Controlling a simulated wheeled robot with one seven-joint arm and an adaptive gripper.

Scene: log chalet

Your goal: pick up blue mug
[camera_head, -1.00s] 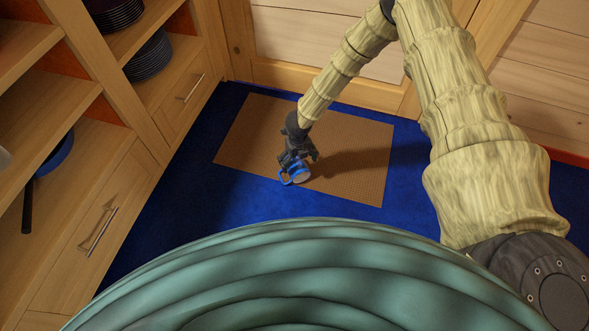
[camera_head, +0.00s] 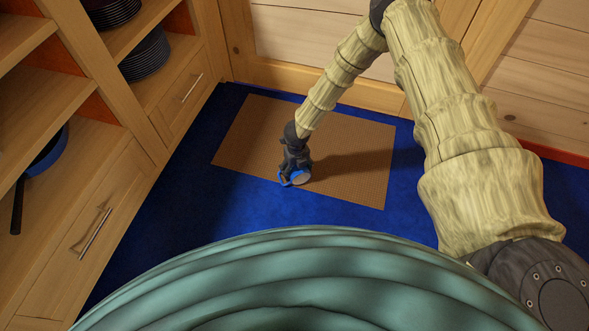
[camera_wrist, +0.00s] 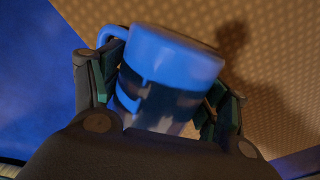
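The blue mug (camera_head: 301,179) is at the front edge of the brown mat, small and partly hidden by my gripper (camera_head: 294,168) in the head view. In the wrist view the mug (camera_wrist: 170,60) fills the space between the two fingers, tilted, with its handle at the upper left. My gripper (camera_wrist: 165,90) has a finger with a green pad on each side of the mug. The fingers look closed against its sides. The lower part of the mug is partly hidden by the gripper body.
The brown mat (camera_head: 345,140) lies on a blue carpet (camera_head: 190,210). Wooden shelves and drawers (camera_head: 95,215) stand on the left, with dark stacked plates (camera_head: 147,58) and a blue pan (camera_head: 48,153). A wooden wall (camera_head: 300,45) closes the back.

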